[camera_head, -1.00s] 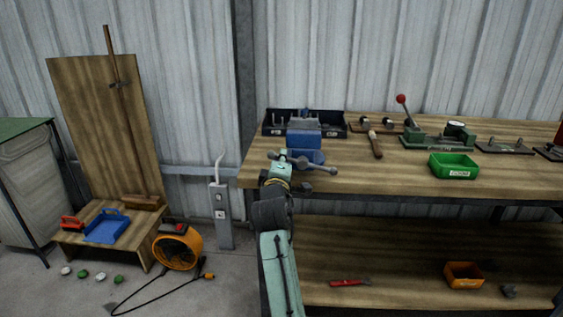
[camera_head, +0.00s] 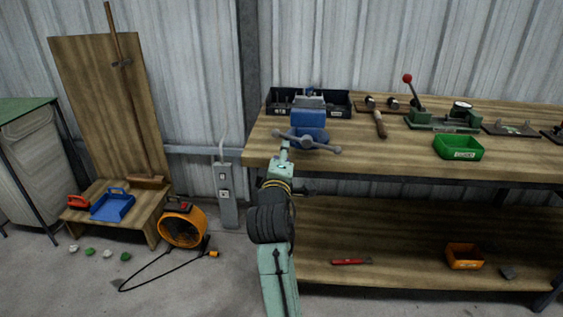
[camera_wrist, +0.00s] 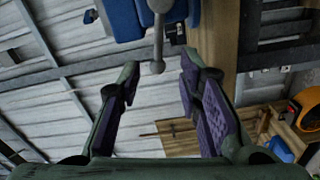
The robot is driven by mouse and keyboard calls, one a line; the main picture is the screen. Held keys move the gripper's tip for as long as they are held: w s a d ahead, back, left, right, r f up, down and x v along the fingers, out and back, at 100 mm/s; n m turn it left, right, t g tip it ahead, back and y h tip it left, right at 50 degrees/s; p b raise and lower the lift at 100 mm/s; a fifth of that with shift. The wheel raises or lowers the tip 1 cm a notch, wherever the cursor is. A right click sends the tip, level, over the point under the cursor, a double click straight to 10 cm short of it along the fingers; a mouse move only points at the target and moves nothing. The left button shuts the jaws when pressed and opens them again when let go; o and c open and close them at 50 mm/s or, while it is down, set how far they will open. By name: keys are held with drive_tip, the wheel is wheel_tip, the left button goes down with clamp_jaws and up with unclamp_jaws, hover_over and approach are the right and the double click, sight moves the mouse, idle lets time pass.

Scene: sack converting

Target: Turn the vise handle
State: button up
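The blue vise (camera_head: 309,124) stands at the left end of the bench's front edge. Its grey handle (camera_head: 318,146), a bar with ball ends, slants slightly down to the right across its front. My gripper (camera_head: 284,153) is just below the handle's left half in the head view. In the wrist view my gripper (camera_wrist: 158,68) is open, its purple-padded fingers apart. The grey vise handle (camera_wrist: 158,38) comes down from the top there, and its ball end lies between the fingertips, with gaps on both sides. The blue vise body (camera_wrist: 125,18) shows behind it.
A black bin (camera_head: 343,103) is behind the vise. A hammer (camera_head: 380,124), a green bin (camera_head: 458,147) and a green press (camera_head: 440,122) stand to the right on the bench (camera_head: 400,158). An orange fan (camera_head: 182,228) and its cable are on the floor at left.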

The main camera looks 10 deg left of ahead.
drive_tip(key=shift+s, duration=1.7)
